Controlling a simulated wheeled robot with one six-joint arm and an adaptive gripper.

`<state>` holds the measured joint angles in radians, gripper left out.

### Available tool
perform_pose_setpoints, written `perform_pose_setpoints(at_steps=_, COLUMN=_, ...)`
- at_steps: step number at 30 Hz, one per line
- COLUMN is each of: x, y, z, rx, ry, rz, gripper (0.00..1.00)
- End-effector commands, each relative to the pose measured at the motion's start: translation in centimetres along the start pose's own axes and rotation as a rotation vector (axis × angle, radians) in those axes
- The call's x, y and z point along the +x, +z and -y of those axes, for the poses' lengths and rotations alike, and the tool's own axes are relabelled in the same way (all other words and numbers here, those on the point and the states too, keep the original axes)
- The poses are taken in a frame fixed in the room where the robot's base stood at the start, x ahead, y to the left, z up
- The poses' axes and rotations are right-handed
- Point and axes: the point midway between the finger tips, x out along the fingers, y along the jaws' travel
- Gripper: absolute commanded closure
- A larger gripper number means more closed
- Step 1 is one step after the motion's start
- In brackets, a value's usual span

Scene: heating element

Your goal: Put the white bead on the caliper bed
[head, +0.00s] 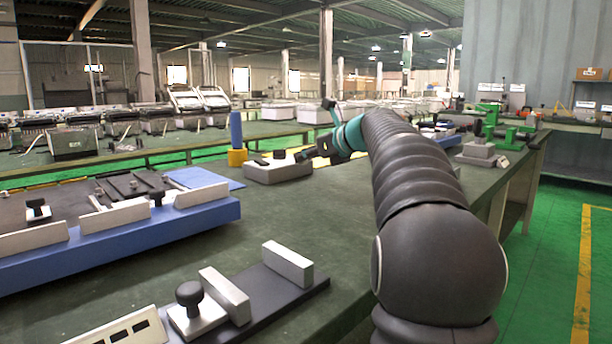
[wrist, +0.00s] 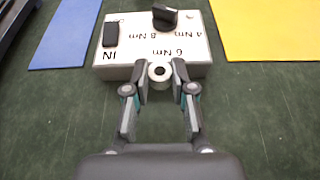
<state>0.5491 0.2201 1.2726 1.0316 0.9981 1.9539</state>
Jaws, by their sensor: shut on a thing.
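The white bead (wrist: 159,76) is a short pale ring with a dark hole, seen in the wrist view. My gripper (wrist: 159,73) is shut on it, with one fingertip on each side. The bead is at the near edge of the white torque box; I cannot tell whether it touches the box or bench. In the head view my gripper (head: 303,156) is small, beside the box, and the bead cannot be made out. A dark flat bed with upright pale blocks, which looks like the caliper bed (head: 262,287), lies on the near bench; its top between the blocks is bare.
The torque box (wrist: 120,72) has a black knob (wrist: 164,16) and Nm labels. It also shows in the head view (head: 277,174). A blue cylinder (head: 236,129) on a yellow block stands behind it. A blue fixture (head: 130,236) fills the left. Green bench lies clear between.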

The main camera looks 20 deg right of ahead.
Motion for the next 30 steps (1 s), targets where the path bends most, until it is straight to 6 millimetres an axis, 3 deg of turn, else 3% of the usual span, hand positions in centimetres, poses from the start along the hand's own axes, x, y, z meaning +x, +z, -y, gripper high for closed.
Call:
perform_pose_setpoints(at_steps=5, x=0.7, y=-0.6, z=-0.2, rx=0.0, ry=0.0, rz=-0.001, gripper=0.94)
perform_pose_setpoints(at_steps=13, x=1.9, y=-3.8, z=-0.2, rx=0.001, ry=-0.001, rz=-0.001, gripper=0.94)
perform_pose_setpoints(at_steps=25, x=2.0, y=-4.1, z=-0.2, rx=-0.001, ry=-0.001, rz=0.0, gripper=0.94)
perform_pose_setpoints(at_steps=26, x=2.0, y=-4.1, z=-0.2, rx=-0.001, ry=-0.001, rz=0.0, gripper=0.73)
perform_pose_setpoints(at_steps=27, x=2.0, y=-4.0, z=-0.2, rx=-0.001, ry=-0.001, rz=0.0, gripper=0.63)
perform_pose_setpoints(at_steps=29, x=2.0, y=-4.0, z=-0.2, rx=-0.001, ry=-0.001, rz=0.0, gripper=0.51)
perform_pose_setpoints(at_steps=30, x=2.0, y=-4.0, z=-0.2, rx=-0.001, ry=-0.001, rz=0.0, gripper=0.51)
